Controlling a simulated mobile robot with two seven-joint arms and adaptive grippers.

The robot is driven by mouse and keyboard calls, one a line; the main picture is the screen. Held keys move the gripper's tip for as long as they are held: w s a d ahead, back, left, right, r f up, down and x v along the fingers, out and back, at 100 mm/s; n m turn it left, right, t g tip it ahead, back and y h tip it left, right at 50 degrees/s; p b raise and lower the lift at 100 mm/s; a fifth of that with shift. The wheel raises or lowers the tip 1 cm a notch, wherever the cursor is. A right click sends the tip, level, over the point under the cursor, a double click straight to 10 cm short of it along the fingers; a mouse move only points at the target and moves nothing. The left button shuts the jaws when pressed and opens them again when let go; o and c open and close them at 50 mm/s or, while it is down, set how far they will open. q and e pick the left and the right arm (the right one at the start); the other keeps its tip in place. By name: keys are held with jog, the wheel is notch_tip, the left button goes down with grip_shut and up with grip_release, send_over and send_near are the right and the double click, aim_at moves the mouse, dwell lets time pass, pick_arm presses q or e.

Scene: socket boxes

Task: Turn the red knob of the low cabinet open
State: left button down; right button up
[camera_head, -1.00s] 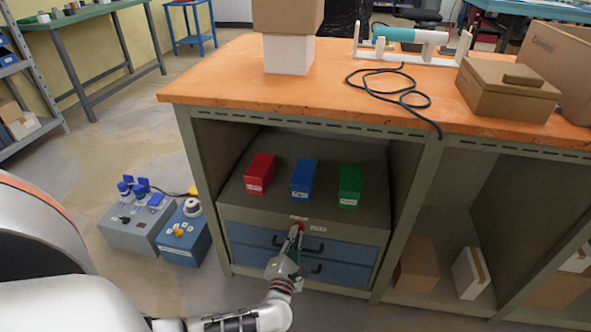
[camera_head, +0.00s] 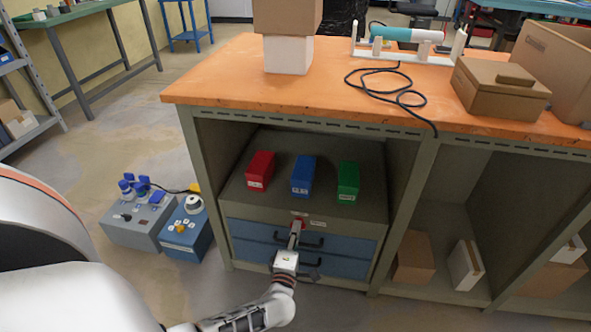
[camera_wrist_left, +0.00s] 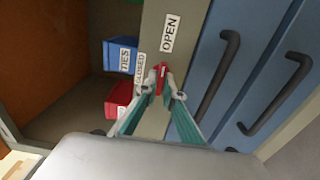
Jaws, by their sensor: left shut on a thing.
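The low cabinet (camera_head: 345,217) is a grey unit with blue drawers inside the orange-topped bench. Its small red knob (camera_head: 301,222) is on the grey strip above the drawers, mostly hidden by my gripper in the head view. My left gripper (camera_head: 295,229) is shut on the knob. In the left wrist view, both fingertips (camera_wrist_left: 162,90) press the sides of the red knob (camera_wrist_left: 162,72). An OPEN label (camera_wrist_left: 170,33) and a CLOSED label (camera_wrist_left: 139,73) are beside it. My right gripper is not in view.
Red (camera_head: 260,171), blue (camera_head: 303,176) and green (camera_head: 348,181) boxes stand on the cabinet. Black drawer handles (camera_head: 300,240) stick out just below the knob. Grey and blue control boxes (camera_head: 138,222) stand on the floor at left.

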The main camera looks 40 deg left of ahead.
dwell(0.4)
pick_arm(q)
jog(key=c, duration=2.2)
grip_release()
jog(key=v, duration=0.7)
jog(key=shift+s+d, duration=0.15)
jog(key=shift+s, duration=0.1)
